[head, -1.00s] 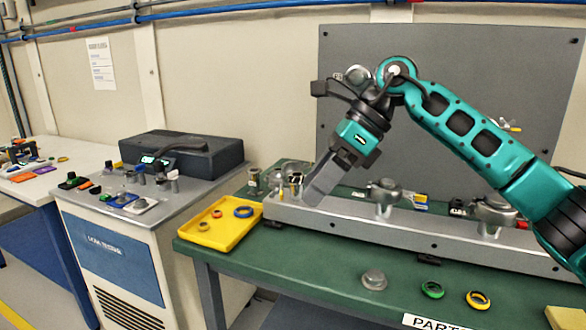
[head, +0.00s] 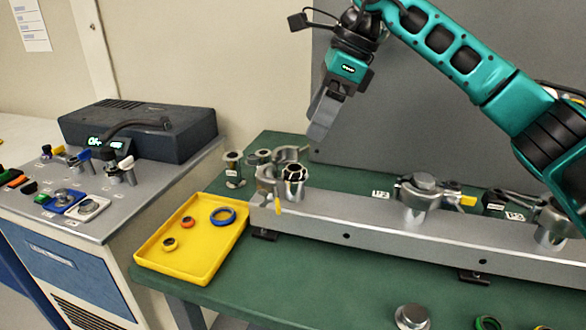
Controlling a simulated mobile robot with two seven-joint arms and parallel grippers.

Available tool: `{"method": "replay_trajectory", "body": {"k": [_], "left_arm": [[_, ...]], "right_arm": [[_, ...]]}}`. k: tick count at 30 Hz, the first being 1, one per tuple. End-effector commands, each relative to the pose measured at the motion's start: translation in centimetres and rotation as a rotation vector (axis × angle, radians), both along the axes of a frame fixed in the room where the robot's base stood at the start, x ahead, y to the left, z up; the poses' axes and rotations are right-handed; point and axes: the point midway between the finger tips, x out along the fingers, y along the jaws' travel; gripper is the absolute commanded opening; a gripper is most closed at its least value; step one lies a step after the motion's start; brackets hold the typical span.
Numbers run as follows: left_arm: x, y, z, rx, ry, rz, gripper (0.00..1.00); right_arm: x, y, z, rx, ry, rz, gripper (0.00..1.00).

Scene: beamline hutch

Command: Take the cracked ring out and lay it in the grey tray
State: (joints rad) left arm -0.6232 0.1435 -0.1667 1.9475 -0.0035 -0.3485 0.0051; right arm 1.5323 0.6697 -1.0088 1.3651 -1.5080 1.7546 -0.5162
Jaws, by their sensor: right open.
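My right gripper (head: 322,122) is open and empty. It hangs above and behind the left end of the metal rail, apart from everything. Below it, the left fitting (head: 293,172) on the rail (head: 350,205) stands open, with a dark, notched ring-like part at its top. I cannot make out a crack. A yellow tray (head: 150,262) on the bench's left end holds a blue ring (head: 222,209), an orange ring (head: 187,219) and an olive ring (head: 169,243), lying apart. I see no grey tray. My left gripper is out of view.
A closed clamp fitting (head: 425,182) stands farther right on the rail. A silver knob (head: 411,316) and a green ring (head: 488,323) lie at the front. A grey-topped cabinet (head: 125,205) with a dark instrument stands left.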

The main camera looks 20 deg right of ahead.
Motion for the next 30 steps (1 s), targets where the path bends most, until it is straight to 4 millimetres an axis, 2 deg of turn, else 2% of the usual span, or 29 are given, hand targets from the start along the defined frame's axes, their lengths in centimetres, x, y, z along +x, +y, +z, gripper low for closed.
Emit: {"method": "replay_trajectory", "body": {"k": [1, 4, 14, 21, 30], "left_arm": [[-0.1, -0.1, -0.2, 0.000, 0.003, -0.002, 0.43], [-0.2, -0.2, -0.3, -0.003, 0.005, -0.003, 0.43], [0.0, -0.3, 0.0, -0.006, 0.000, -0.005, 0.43], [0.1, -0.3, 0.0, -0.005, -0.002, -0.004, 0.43], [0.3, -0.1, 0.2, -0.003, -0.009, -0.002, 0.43]], "right_arm": [[0.1, 0.4, -1.1, -0.001, 0.003, 0.002, 0.73], [0.3, 1.0, -2.6, 0.000, 0.003, 0.001, 0.73], [0.7, 1.8, -4.7, 0.001, 0.003, 0.001, 0.73], [1.4, 2.9, -8.1, 0.001, 0.003, 0.002, 0.73], [1.5, 3.1, -8.5, 0.001, 0.000, 0.000, 0.71]]}}
